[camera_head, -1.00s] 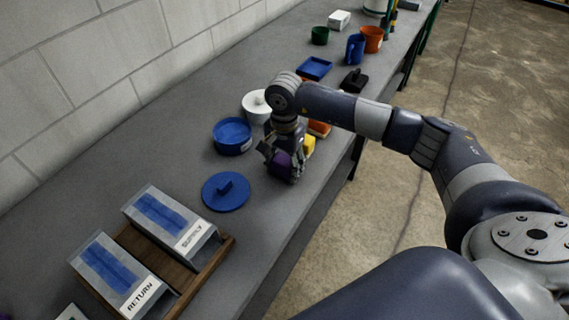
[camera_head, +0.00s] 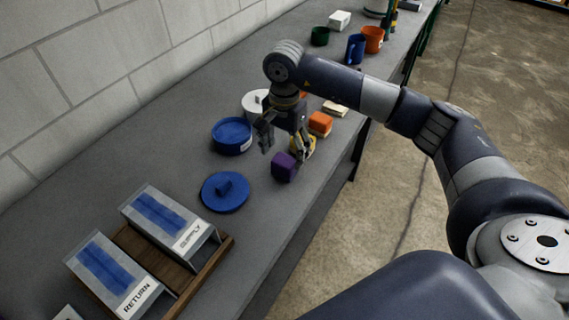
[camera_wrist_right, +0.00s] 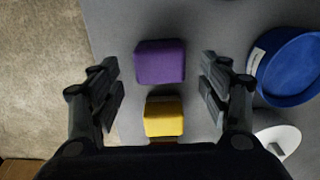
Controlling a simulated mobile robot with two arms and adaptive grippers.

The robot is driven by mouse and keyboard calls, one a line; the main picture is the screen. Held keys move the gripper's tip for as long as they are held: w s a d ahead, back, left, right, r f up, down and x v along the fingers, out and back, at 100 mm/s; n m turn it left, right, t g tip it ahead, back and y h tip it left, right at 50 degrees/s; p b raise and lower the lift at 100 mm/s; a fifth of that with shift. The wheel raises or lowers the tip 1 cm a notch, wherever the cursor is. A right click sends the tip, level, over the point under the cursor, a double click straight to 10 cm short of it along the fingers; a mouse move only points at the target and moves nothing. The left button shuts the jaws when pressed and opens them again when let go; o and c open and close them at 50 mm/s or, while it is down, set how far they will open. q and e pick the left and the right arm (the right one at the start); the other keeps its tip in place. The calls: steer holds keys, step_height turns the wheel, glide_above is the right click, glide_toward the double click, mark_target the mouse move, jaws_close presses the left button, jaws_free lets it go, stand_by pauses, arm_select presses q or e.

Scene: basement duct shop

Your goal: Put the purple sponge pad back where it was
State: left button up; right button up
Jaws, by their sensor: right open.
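The purple sponge pad (camera_head: 285,167) rests on the grey bench, near its front edge and to the right of a blue lid. In the right wrist view the pad (camera_wrist_right: 160,62) lies between the two fingers, apart from both. A yellow block (camera_wrist_right: 164,117) sits just behind it, and part of it shows in the head view (camera_head: 303,146). My right gripper (camera_head: 284,150) is open and empty, pointing down above the bench beside the pad. In the right wrist view its fingers (camera_wrist_right: 160,80) are spread wide. My left gripper is out of view.
A blue round container (camera_head: 231,137), the blue lid (camera_head: 225,191) and a white pot (camera_head: 254,104) stand close by. An orange block (camera_head: 319,124) is behind the yellow one. SUPPLY (camera_head: 190,238) and RETURN (camera_head: 139,297) holders sit at the front left. Bare bench (camera_head: 262,225) lies in front.

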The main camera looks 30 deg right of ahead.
mark_target(285, 160)
step_height(285, 160, up, 6)
steer(key=shift+r+b, duration=0.1)
steer(key=shift+b, duration=0.3)
